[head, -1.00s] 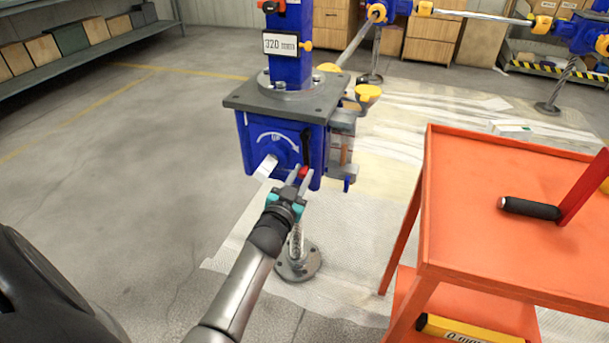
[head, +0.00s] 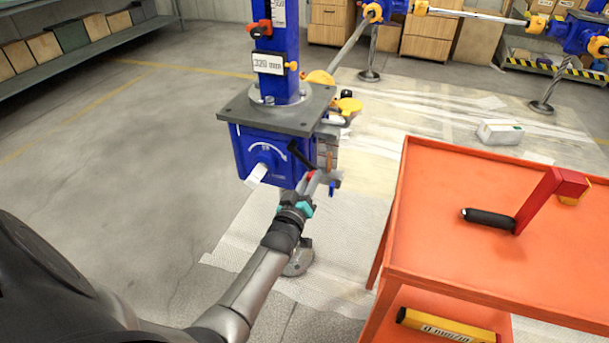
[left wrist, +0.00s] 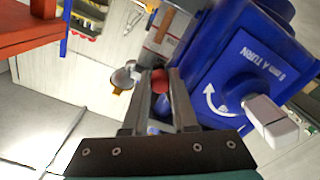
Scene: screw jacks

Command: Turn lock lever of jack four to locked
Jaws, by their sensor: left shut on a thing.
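The blue screw jack (head: 262,150) stands in the middle of the head view under a grey top plate; I cannot read a jack number. Its black lock lever (head: 299,155) slants down to the right on the front face and ends in a red knob (head: 311,175). My left gripper (head: 314,183) is shut on this knob. In the left wrist view the red knob (left wrist: 160,80) shows between the fingertips of my left gripper (left wrist: 158,88). Any locked mark is not readable. My right gripper is not in view.
A white square stub (head: 257,173) juts from the jack's front, left of the lever. An orange cart (head: 440,230) stands close on the right, with a red crank with a black grip (head: 490,219) on it. The floor at left is clear.

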